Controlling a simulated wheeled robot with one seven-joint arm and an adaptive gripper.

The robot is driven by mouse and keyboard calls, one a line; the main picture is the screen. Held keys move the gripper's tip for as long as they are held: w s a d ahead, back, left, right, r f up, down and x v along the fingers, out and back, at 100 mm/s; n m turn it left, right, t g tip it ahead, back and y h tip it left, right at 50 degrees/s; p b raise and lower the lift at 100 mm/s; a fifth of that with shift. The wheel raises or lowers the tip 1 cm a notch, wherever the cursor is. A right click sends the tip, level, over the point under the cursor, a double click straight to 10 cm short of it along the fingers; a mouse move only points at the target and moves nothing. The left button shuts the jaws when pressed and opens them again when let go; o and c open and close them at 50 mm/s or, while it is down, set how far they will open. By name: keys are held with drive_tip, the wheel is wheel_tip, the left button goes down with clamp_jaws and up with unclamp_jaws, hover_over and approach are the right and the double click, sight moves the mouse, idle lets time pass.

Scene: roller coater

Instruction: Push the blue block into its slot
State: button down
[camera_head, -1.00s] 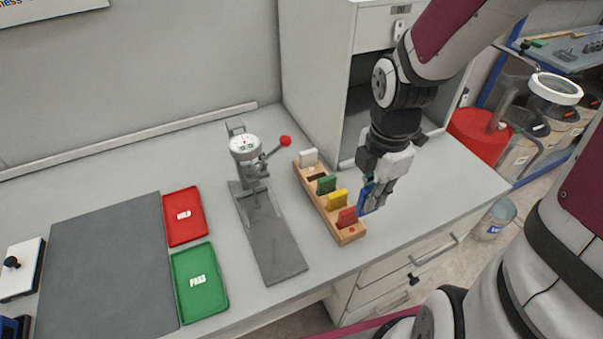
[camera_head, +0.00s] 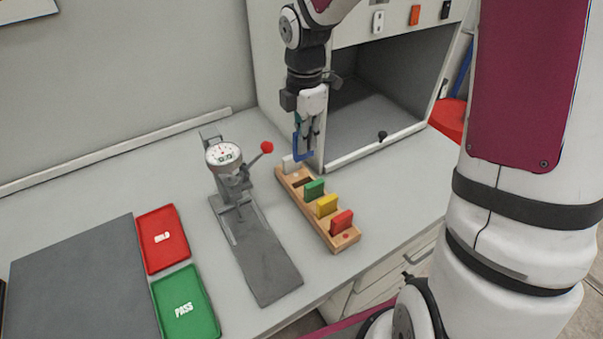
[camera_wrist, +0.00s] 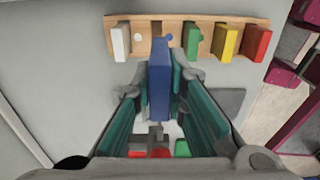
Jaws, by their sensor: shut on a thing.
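The blue block (camera_head: 302,146) is held upright in my gripper (camera_head: 308,128), above the far part of the wooden rack (camera_head: 318,220). In the wrist view the blue block (camera_wrist: 159,80) sits between the two teal finger pads, and its far end overlaps the rack (camera_wrist: 178,45) near a blue dot. In the head view an empty dark slot (camera_head: 300,182) shows between the white block (camera_head: 290,163) and the green block (camera_head: 314,190). The block appears above the rack; its exact height over the slot is unclear.
A yellow block (camera_head: 327,206) and a red block (camera_head: 341,223) stand in the rack's near end. A dial gauge stand (camera_head: 226,165) with a red-knobbed lever is left of it. An open cabinet (camera_head: 375,115) stands behind, close to my gripper. Red (camera_head: 162,237) and green (camera_head: 184,307) trays lie left.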

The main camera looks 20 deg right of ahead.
drive_tip(key=f, duration=1.2)
drive_tip(key=shift+w, duration=0.3)
drive_tip(key=shift+f, duration=0.15)
drive_tip(key=c, duration=1.6)
unclamp_jaws()
